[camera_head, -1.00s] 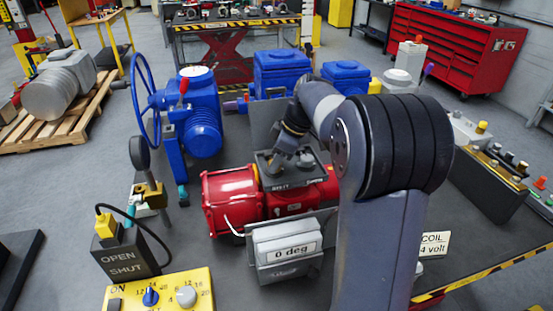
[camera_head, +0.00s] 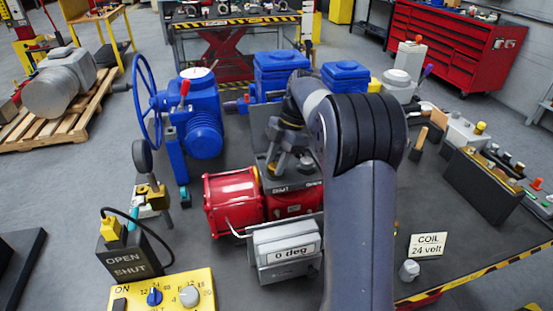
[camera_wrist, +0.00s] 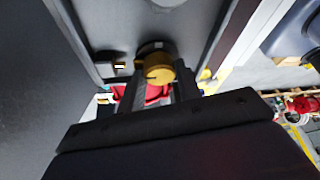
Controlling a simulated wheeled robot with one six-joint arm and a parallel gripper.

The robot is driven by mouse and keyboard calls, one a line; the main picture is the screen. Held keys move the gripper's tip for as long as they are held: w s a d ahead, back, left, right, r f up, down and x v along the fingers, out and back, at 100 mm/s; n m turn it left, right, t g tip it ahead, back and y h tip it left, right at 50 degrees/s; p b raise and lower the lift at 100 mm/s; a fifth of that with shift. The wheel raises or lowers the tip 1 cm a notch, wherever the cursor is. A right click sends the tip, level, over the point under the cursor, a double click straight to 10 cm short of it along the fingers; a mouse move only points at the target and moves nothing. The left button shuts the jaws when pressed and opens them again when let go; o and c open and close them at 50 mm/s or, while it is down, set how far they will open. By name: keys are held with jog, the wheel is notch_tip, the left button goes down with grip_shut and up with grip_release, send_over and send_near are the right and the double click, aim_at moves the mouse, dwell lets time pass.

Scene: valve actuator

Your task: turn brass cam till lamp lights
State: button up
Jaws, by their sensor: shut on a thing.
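The brass cam (camera_wrist: 158,68), a round slotted piece, shows between my gripper's dark fingers (camera_wrist: 157,88) in the wrist view. My gripper is shut on it. In the head view my gripper (camera_head: 279,168) points down into the open dark switch box (camera_head: 290,186), whose front edge reads SHUT and OPEN. The box sits on the red actuator (camera_head: 233,200), and my gripper hides the cam there. The display (camera_head: 287,250) in front reads 0 deg. An OPEN/SHUT box (camera_head: 132,262) stands at left; I cannot tell whether a lamp on it is lit.
A yellow panel (camera_head: 175,297) with knobs is at the front left. A blue valve with handwheel (camera_head: 200,130) stands behind left. A COIL 24 volt sign (camera_head: 428,246) and a grey-black block (camera_head: 484,184) are at right. My arm covers the front middle.

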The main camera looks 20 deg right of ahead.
jog(key=shift+n, duration=0.4)
jog(key=o, duration=1)
jog(key=shift+r, duration=0.1)
jog(key=v, duration=1)
jog(key=shift+w+r, duration=0.2)
jog(key=shift+r, duration=0.1)
jog(key=shift+f, duration=0.15)
jog(key=x, duration=1)
jog(key=shift+s+f, duration=0.2)
jog(key=shift+f, duration=0.05)
